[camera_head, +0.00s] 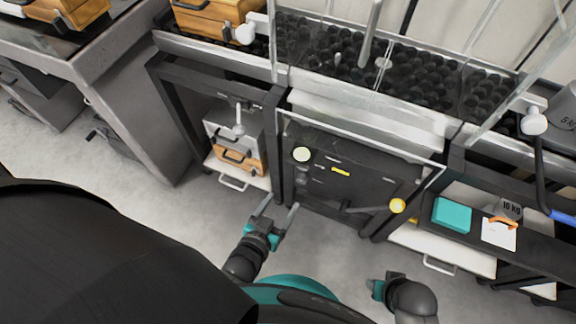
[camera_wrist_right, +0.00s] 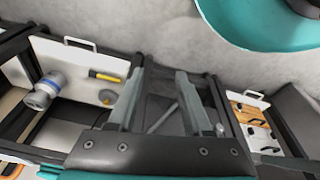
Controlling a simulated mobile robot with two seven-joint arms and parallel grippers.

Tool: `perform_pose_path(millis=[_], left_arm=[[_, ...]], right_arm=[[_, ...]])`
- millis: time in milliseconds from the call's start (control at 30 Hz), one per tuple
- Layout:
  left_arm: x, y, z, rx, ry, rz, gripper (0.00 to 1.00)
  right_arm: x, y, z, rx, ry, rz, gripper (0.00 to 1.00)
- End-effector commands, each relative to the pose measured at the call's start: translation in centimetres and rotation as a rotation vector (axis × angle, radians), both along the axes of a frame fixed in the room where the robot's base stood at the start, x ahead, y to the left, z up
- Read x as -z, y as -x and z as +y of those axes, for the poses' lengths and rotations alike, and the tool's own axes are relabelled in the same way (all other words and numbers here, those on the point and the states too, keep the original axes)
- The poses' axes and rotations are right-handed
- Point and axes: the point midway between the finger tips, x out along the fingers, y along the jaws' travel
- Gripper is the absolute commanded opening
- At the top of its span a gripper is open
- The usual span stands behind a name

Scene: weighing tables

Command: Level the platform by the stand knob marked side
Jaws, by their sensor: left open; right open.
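A long trough with clear walls and a pale metal front rail (camera_head: 375,115) holds many black balls; it may be the platform, and I cannot tell if it is level. Below it, a dark front panel (camera_head: 350,178) carries a pale round disc (camera_head: 302,154) and a yellow round disc (camera_head: 397,206). White knobs show at the left (camera_head: 246,33) and right (camera_head: 533,122) of the trough. No marking is readable on any of them. My left gripper (camera_head: 278,208) is open and empty, in front of the panel, apart from it. My right gripper (camera_wrist_right: 165,72) is open and empty in the wrist view.
A shelf at the right holds a teal box (camera_head: 452,214) and a 10 kg weight (camera_head: 510,206). A lower shelf at the left holds a wood and grey case (camera_head: 236,150). A grey table (camera_head: 75,60) stands at the far left.

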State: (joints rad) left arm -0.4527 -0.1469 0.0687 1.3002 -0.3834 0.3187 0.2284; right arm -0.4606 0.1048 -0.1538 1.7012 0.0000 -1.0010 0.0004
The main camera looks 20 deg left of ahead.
Motion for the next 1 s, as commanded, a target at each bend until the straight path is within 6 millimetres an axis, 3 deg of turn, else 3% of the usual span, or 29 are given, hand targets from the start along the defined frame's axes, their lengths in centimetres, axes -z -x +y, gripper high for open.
perform_pose_path(millis=[133, 367, 1000], left_arm=[[-0.6, -0.5, 0.0, -0.004, 0.002, -0.030, 0.74], [0.2, -2.1, -0.1, -0.004, 0.000, -0.030, 0.74], [2.9, -8.4, -0.3, -0.004, 0.002, -0.027, 0.74]], right_arm=[[-0.6, -0.2, 0.1, 0.001, -0.002, -0.004, 0.50], [-1.9, -1.1, 0.3, 0.002, -0.006, -0.026, 0.50], [-8.6, -3.2, 0.6, 0.005, -0.020, -0.129, 0.50]])
